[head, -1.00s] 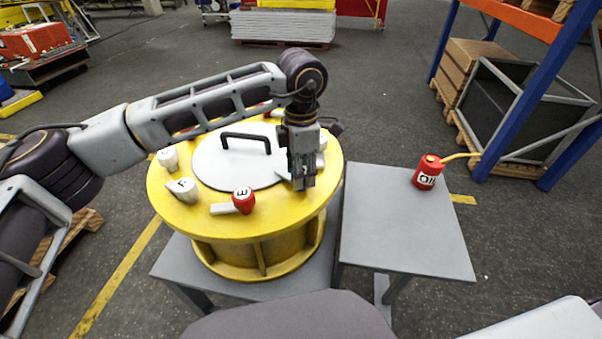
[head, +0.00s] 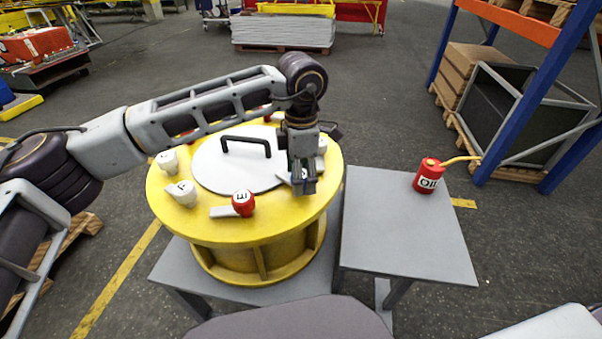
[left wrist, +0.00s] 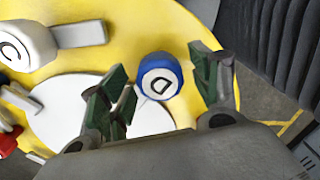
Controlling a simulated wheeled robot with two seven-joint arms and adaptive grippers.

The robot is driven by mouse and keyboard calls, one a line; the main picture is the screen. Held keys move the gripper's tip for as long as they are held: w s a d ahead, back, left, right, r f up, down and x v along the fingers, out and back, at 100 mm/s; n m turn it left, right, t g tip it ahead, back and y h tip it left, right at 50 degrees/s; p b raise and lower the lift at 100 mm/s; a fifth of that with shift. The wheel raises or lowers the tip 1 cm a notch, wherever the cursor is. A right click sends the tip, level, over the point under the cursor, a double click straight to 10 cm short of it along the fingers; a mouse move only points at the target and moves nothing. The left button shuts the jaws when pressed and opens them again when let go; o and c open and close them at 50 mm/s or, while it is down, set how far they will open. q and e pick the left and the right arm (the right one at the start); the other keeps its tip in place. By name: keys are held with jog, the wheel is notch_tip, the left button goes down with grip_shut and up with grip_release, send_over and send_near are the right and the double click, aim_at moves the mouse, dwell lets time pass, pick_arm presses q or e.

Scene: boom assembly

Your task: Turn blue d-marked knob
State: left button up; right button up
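The blue D-marked knob (left wrist: 159,78) shows in the left wrist view on the yellow drum's top, between the two fingers of my left gripper (left wrist: 162,88). The fingers are apart, with visible gaps to the knob on both sides. In the head view my left gripper (head: 304,186) points down over the right front part of the yellow drum (head: 225,228) and mostly hides this knob. My right gripper is not in view.
The red E knob (head: 243,202), a white F knob (head: 183,192) and another white knob (head: 167,161) sit around the drum's top. A grey lid (head: 215,165) with a black handle lies mid-drum. A red oil can (head: 428,177) stands on the grey side table (head: 400,235).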

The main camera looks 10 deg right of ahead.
pick_arm(q)
jog(key=shift+r, duration=0.15)
notch_tip(320, 180, up, 12)
dwell(0.9)
dwell(0.3)
